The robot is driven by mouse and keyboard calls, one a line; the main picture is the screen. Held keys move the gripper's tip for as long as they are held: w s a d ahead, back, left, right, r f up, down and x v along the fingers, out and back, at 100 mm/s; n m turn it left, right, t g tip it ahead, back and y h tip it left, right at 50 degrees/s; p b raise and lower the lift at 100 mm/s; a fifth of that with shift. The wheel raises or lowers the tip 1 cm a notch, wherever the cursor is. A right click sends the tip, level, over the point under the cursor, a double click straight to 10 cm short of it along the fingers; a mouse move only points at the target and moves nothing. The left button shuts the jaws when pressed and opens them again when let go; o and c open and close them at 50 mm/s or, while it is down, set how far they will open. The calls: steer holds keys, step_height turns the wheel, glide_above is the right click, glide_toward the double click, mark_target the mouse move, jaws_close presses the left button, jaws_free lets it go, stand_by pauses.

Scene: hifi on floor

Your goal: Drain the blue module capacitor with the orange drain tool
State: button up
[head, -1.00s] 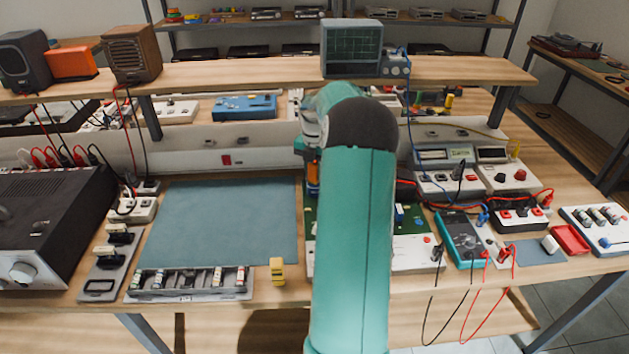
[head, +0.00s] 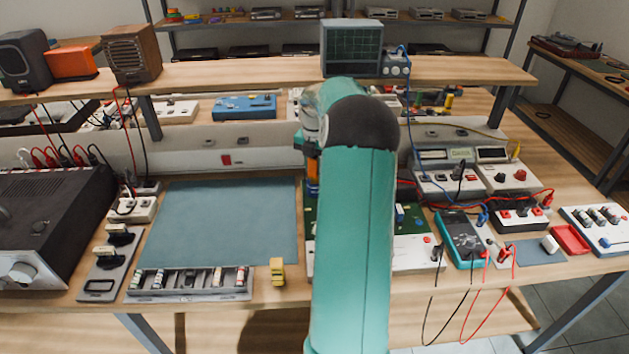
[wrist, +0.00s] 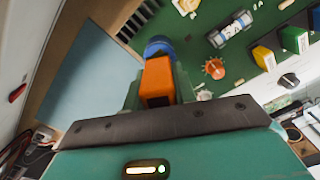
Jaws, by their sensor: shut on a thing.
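My gripper (wrist: 155,98) is shut on the orange drain tool (wrist: 157,80), which shows in the wrist view as an orange block between the fingers. In the head view a bit of the orange tool (head: 313,170) shows left of my arm, which hides most of the gripper. A round blue part (wrist: 160,48) lies just beyond the tool in the wrist view; I cannot tell whether it belongs to the tool or the module, or whether they touch. The green circuit board (wrist: 205,55) lies below, with a silver cylindrical part (wrist: 231,29) and an orange-red knob (wrist: 214,69).
A blue-grey mat (head: 220,220) lies clear left of the board. A tray of small parts (head: 190,283) and a yellow block (head: 277,271) sit at the bench's front. A teal multimeter (head: 463,238) with leads stands right. A shelf with an oscilloscope (head: 351,48) stands behind.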

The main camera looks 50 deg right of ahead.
steer(key=shift+r, duration=3.1)
